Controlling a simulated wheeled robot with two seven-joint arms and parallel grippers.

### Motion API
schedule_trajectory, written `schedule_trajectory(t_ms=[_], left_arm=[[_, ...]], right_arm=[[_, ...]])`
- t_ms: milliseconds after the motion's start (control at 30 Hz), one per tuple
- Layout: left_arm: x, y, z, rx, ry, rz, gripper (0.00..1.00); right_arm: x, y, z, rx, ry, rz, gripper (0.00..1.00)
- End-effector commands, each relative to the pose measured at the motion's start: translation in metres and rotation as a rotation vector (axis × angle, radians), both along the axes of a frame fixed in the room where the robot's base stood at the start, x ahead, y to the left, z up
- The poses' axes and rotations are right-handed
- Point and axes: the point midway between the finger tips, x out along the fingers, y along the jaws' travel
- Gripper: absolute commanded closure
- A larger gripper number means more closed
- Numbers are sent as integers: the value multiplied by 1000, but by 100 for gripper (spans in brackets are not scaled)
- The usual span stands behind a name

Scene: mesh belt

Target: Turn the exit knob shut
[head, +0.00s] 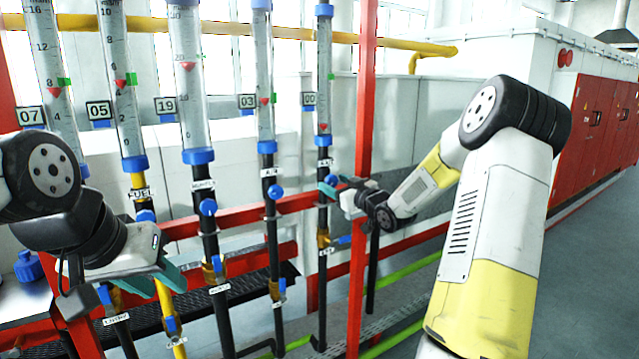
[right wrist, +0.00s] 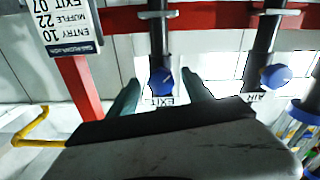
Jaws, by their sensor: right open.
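The exit knob is a round blue knob (right wrist: 162,82) on a dark vertical pipe, with an EXIT label (right wrist: 165,101) beside it in the right wrist view. In the head view the knob (head: 331,181) is on the rightmost pipe, partly covered by my right gripper (head: 329,188). My right gripper (right wrist: 160,80) is open, its teal fingers on either side of the knob in the picture, with gaps visible. I cannot tell how deep the knob sits between them. My left gripper (head: 172,275) is by the left pipes; its finger gap is unclear.
Several flow tubes with blue fittings and lower valves stand in a row, including the AIR knob (right wrist: 276,77) beside the exit pipe. A red upright post (head: 363,120) stands just right of the exit pipe. A red crossbar (head: 295,203) runs behind the pipes.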

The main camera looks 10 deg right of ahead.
Motion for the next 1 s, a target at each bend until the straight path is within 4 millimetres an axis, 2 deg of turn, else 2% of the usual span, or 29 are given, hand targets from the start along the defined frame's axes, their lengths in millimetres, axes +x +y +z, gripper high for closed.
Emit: schedule_trajectory(t_ms=[200,467,700,767,1000], left_arm=[[0,0,0,0,0,0,64],[0,0,0,0,0,0,64],[0,0,0,0,0,0,64],[0,0,0,0,0,0,64],[0,0,0,0,0,0,64]], right_arm=[[16,6,0,0,1,1,41],[16,6,0,0,1,0,43],[16,6,0,0,1,0,91],[16,6,0,0,1,0,100],[16,6,0,17,7,0,100]])
